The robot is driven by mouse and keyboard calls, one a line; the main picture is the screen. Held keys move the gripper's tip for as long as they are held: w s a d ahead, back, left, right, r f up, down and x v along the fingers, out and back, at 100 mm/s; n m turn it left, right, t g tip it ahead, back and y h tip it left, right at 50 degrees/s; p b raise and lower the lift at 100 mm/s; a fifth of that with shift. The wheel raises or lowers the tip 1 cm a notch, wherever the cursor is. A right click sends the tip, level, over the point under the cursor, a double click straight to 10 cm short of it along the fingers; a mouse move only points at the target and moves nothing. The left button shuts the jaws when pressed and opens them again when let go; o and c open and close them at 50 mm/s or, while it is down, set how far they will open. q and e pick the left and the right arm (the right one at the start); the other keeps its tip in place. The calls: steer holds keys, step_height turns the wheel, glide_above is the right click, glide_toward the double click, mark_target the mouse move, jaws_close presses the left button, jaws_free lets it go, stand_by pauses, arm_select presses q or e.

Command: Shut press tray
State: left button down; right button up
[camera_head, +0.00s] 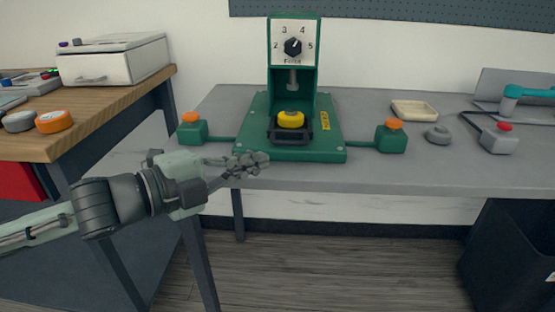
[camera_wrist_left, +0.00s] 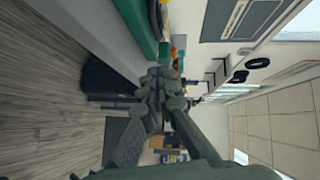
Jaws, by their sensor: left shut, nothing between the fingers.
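The green press (camera_head: 322,125) stands on the grey bench, with a numbered dial (camera_head: 293,47) at its top. Its black tray (camera_head: 297,137) protrudes in front of the column and carries a yellow round part (camera_head: 290,119). The tray's front handle faces me. My left gripper (camera_head: 262,161) is shut and empty, just in front of the press base's left front edge, left of and nearer than the tray. Whether it touches the base I cannot tell. The closed fingers also show in the left wrist view (camera_wrist_left: 161,82). My right gripper is not in view.
Two green boxes with orange buttons flank the press, left (camera_head: 192,131) and right (camera_head: 391,138). A cream dish (camera_head: 414,110), a grey knob (camera_head: 438,134) and a grey box with a red button (camera_head: 499,138) lie to the right. A wooden table (camera_head: 100,108) stands left.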

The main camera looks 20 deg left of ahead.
mark_target(293, 145)
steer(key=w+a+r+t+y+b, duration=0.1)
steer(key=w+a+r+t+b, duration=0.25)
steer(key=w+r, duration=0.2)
arm_select(q)
steer(key=w, duration=0.2)
steer(key=w+d+p, duration=0.1)
steer(key=w, duration=0.2)
steer(key=w+f, duration=0.1)
steer(key=w, duration=0.1)
steer(key=shift+w+d+f+p, duration=0.1)
steer(key=shift+w+d+p, duration=0.05)
steer(key=shift+d+p, duration=0.2)
steer(key=shift+w+a+f, duration=0.15)
steer(key=shift+w, duration=0.25)
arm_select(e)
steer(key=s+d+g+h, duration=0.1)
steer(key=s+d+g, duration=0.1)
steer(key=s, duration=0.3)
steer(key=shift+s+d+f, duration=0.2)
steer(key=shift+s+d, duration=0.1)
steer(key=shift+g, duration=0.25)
